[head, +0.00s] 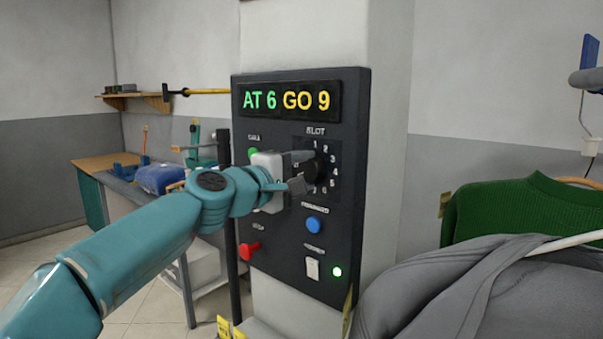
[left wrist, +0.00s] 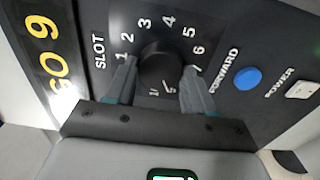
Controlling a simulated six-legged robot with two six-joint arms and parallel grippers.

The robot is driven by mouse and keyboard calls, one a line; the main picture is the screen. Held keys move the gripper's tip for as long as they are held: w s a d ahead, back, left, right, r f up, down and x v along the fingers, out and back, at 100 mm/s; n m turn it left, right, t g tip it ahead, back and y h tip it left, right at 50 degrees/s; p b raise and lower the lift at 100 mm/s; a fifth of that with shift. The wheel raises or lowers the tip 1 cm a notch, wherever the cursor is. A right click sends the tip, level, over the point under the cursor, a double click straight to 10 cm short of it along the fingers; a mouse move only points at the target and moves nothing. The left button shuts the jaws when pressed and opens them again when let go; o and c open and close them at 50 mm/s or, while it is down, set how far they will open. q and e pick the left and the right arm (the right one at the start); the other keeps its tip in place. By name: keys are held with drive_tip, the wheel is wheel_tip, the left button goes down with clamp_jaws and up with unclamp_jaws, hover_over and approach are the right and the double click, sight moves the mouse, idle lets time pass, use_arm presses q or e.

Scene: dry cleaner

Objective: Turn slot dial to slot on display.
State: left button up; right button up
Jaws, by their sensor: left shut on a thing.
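The dark control panel (head: 285,225) has a display (head: 290,99) reading "AT 6" in green and "GO 9" in yellow. The "GO 9" part of the display also shows in the left wrist view (left wrist: 45,55). The black round slot dial (head: 318,171) sits under the word SLOT with numbers around it. In the left wrist view the dial (left wrist: 160,62) is between the two fingers of my left gripper (left wrist: 161,72), which is shut on it. The fingers hide part of the number ring, and I cannot tell where the pointer stands. My right gripper is not in view.
Below the dial are a blue FORWARD button (head: 314,225), a white power switch (head: 312,267) and a lit green lamp (head: 337,271). A red knob (head: 249,250) is at lower left. A grey garment (head: 450,295) and a green sweater (head: 530,215) hang close at right.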

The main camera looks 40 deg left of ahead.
use_arm(q)
drive_tip(key=o, duration=1)
drive_tip(key=shift+s, duration=0.1)
drive_tip(key=shift+s, duration=0.35)
drive_tip(key=s+b, duration=0.1)
drive_tip(key=s, duration=0.4)
drive_tip(key=s+a+b, duration=0.1)
drive_tip(key=s, duration=0.4)
drive_tip(key=s+b, duration=0.1)
drive_tip(key=s, duration=0.4)
drive_tip(key=shift+s+a, duration=0.15)
drive_tip(key=shift+s, duration=0.05)
